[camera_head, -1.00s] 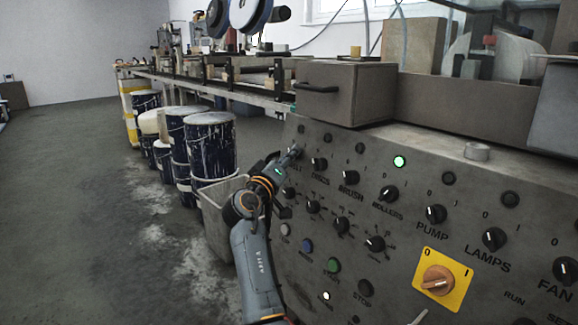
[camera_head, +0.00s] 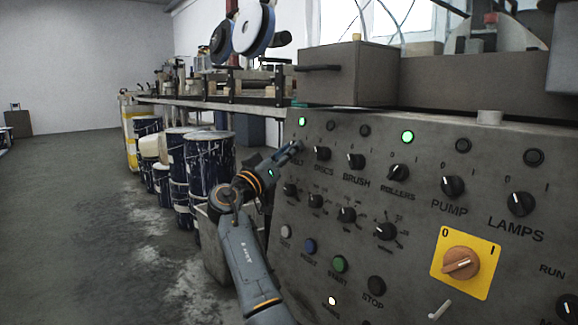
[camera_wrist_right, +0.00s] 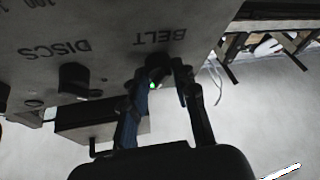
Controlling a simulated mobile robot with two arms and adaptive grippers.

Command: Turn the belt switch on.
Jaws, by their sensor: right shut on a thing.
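The control panel (camera_head: 400,270) fills the right side of the head view. My right gripper (camera_head: 296,149) is at its upper left corner, by the BELT label, which it partly covers. In the right wrist view my right gripper (camera_wrist_right: 160,88) is shut on the dark belt switch (camera_wrist_right: 158,68) below the BELT label (camera_wrist_right: 160,38). The switch is mostly hidden between the fingers. The lamp above the belt switch (camera_head: 302,121) glows green, and a green glint shows between the fingers in the wrist view. My left gripper is not in view.
The DISCS knob (camera_head: 322,153) is close to the right of my gripper. The ROLLERS lamp (camera_head: 407,137) is also green. A yellow plate with an orange rotary switch (camera_head: 461,263) is lower right. Paint-stained drums (camera_head: 208,160) stand left of the panel.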

